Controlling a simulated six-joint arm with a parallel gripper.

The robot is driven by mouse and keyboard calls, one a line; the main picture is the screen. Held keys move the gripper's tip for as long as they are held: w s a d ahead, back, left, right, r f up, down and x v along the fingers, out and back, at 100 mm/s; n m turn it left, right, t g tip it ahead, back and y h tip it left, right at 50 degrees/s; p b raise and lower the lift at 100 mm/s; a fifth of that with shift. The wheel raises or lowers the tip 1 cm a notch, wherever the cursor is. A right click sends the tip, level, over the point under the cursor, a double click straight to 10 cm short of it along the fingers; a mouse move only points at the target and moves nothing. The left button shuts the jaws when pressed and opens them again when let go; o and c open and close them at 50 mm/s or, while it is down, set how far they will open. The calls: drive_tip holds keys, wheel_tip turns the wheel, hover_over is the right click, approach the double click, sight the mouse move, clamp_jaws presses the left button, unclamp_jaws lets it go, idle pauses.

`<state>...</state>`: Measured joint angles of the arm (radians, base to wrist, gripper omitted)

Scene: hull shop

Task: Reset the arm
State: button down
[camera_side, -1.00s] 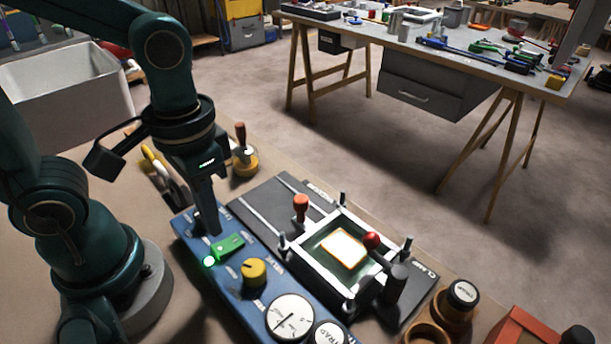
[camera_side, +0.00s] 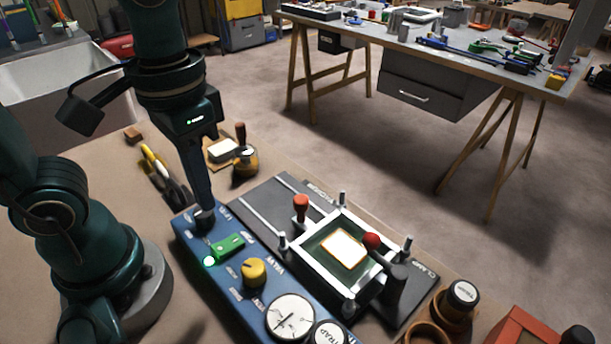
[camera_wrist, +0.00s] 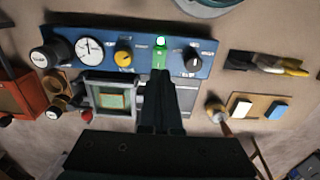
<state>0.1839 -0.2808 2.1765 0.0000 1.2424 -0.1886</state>
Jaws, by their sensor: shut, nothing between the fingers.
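My gripper (camera_side: 203,205) points down over the left end of the blue control panel (camera_side: 262,303), its fingers shut and empty. In the side view its tips overlap a dark knob there; I cannot tell whether they touch. The green switch (camera_side: 228,246) lies just in front of the tips, with a lit green lamp (camera_side: 209,261) beside it. In the wrist view my gripper (camera_wrist: 163,80) points toward the green switch (camera_wrist: 160,58), and the dark knob (camera_wrist: 193,62) stands to the right of the tips, apart in the picture.
A yellow knob (camera_side: 254,272) and gauge (camera_side: 291,317) sit on the panel.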

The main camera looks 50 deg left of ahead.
drive_tip(key=a+t, duration=0.1)
drive_tip(key=t, duration=0.1)
drive_tip(key=w+t, duration=0.1)
drive_tip(key=a+r+t, duration=0.1)
drive_tip(key=t, duration=0.1)
drive_tip(key=shift+w+a+t, duration=0.3)
drive_tip(key=shift+w+a, duration=0.05)
